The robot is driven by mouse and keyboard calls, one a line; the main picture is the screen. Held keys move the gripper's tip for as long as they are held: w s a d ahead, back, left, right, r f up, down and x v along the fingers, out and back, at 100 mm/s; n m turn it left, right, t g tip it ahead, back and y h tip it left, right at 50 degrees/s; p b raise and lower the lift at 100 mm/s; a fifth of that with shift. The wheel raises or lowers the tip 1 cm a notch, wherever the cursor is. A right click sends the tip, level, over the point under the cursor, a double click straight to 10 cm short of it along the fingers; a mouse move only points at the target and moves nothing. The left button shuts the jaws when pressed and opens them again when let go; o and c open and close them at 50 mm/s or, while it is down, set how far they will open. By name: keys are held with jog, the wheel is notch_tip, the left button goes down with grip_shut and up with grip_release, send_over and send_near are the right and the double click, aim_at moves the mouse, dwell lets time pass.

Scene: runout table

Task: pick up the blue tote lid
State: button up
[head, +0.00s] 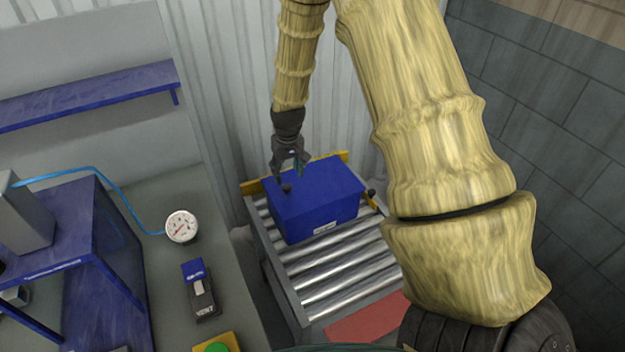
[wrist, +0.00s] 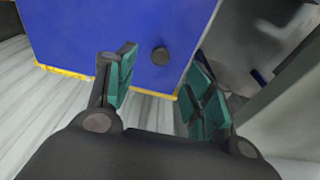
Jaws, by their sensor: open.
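The blue tote lid (head: 325,182) forms the top of a blue tote (head: 320,219) on the roller table. A small dark round knob (head: 286,188) stands near the lid's left edge. In the wrist view the blue lid (wrist: 110,30) fills the upper left, and the knob (wrist: 160,57) shows between the finger directions. My gripper (head: 291,172) points down over the lid's left part, close to the knob. In the wrist view my gripper (wrist: 158,85) is open, with green pads apart and nothing held. I cannot tell whether the fingertips touch the lid.
The roller table (head: 335,272) has bare rollers in front of the tote and a yellow rail (head: 252,187) behind. A red plate (head: 367,317) lies at its near end. The grey bench (head: 165,275) at left bears a gauge (head: 182,227) and a switch box (head: 200,290).

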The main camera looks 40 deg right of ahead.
aim_at(287, 186)
jog(key=f, duration=0.2)
jog(key=shift+w+a+f+p, duration=0.25)
jog(key=shift+w+f+p, duration=0.05)
jog(key=shift+w+f, duration=0.1)
jog(key=shift+w+d+f+p, duration=0.15)
jog(key=shift+f+p, duration=0.45)
jog(key=shift+f, duration=0.3)
jog(key=shift+w+d+f+p, duration=0.15)
jog(key=shift+f+p, duration=0.4)
jog(key=shift+f, duration=0.3)
jog(key=shift+w+f+p, duration=0.2)
jog(key=shift+f+p, duration=0.2)
jog(key=shift+f, duration=0.9)
grip_shut()
